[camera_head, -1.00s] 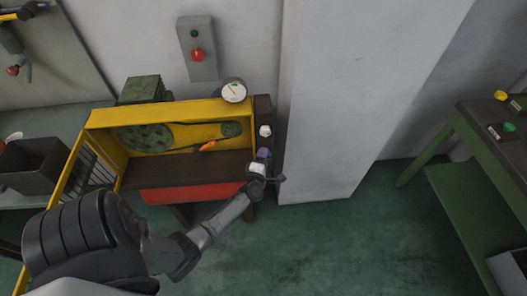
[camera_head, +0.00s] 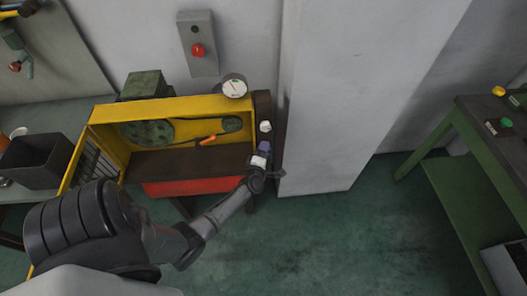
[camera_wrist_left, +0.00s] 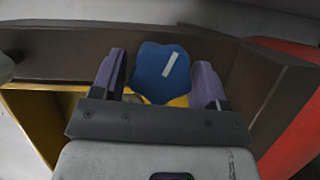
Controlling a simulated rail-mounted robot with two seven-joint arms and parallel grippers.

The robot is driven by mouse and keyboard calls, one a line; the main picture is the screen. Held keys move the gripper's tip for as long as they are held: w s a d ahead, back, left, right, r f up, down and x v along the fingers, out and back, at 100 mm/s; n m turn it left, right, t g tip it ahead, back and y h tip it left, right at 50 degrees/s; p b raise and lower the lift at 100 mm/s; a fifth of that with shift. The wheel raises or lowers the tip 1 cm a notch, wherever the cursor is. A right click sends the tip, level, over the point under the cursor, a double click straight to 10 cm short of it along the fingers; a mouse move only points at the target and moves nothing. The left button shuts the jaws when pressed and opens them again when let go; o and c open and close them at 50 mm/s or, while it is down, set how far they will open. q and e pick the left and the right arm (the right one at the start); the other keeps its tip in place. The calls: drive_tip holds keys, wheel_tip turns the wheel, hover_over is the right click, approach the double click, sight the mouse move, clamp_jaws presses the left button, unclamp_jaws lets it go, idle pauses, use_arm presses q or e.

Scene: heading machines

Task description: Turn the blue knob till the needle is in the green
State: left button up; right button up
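The blue knob (camera_wrist_left: 160,73) with a white mark fills the middle of the left wrist view, on the dark side post of the yellow machine. My left gripper (camera_wrist_left: 158,78) is open, its two purple fingers on either side of the knob with a narrow gap showing at the left. In the head view my left gripper (camera_head: 264,148) is at the machine's right post and hides the knob. The round white gauge (camera_head: 234,87) stands on top of the machine. Its needle is thin, and I cannot make out the green zone. My right gripper is not in view.
A white knob (camera_head: 265,127) sits just above my left gripper. The yellow machine frame (camera_head: 165,106) holds a belt and an orange handle (camera_head: 208,140). A red button box (camera_head: 198,50) hangs on the wall. A green table (camera_head: 465,125) stands at the right.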

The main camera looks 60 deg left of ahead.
use_arm(q)
drive_tip(key=shift+o, duration=1.2)
drive_tip(key=p+v, duration=0.1)
drive_tip(key=v, duration=1.2)
drive_tip(key=shift+s+d, duration=0.3)
drive_tip(key=shift+d, duration=0.05)
